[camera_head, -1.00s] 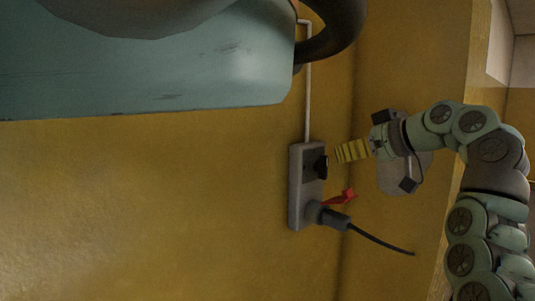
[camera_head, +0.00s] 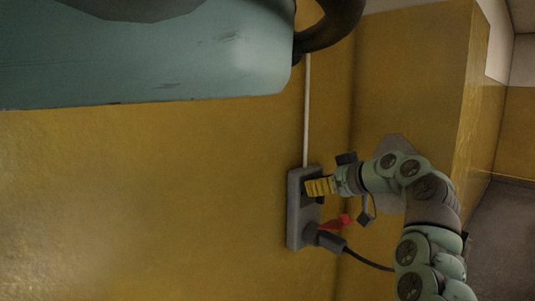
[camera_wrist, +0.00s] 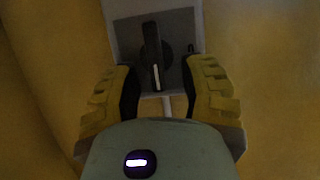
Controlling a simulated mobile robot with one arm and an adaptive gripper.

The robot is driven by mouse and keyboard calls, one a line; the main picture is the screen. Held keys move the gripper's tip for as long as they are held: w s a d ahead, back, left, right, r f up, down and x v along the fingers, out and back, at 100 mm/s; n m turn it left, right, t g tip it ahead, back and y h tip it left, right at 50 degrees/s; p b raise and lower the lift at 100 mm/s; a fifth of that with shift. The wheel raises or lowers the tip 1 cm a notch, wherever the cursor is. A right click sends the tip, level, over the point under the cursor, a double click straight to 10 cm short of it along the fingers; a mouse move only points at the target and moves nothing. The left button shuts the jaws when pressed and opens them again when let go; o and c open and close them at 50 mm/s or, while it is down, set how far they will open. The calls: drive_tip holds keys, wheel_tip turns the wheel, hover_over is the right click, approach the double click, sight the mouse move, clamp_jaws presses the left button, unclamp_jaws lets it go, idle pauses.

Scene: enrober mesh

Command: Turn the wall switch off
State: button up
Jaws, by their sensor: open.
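The wall switch is a grey box (camera_head: 294,221) on the yellow wall. In the wrist view its dark rotary knob (camera_wrist: 152,45) points along the box, with a white mark at the end nearer my gripper. My gripper (camera_head: 319,187) has yellow ribbed fingers and is right at the box, largely hiding the knob in the head view. In the wrist view the open fingers (camera_wrist: 160,82) stand on either side of the knob's lower end, with a gap on both sides. I cannot tell how deep they reach or whether they touch.
A red lever-like piece (camera_head: 335,221) and a black plug (camera_head: 329,241) with a cable sit at the box's lower part, close below my gripper. A pale conduit (camera_head: 307,110) runs up from the box. A large teal body (camera_head: 180,65) fills the upper left.

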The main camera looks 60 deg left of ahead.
clamp_jaws()
drive_tip(key=shift+f+b, duration=0.2)
drive_tip(key=shift+b, duration=0.8)
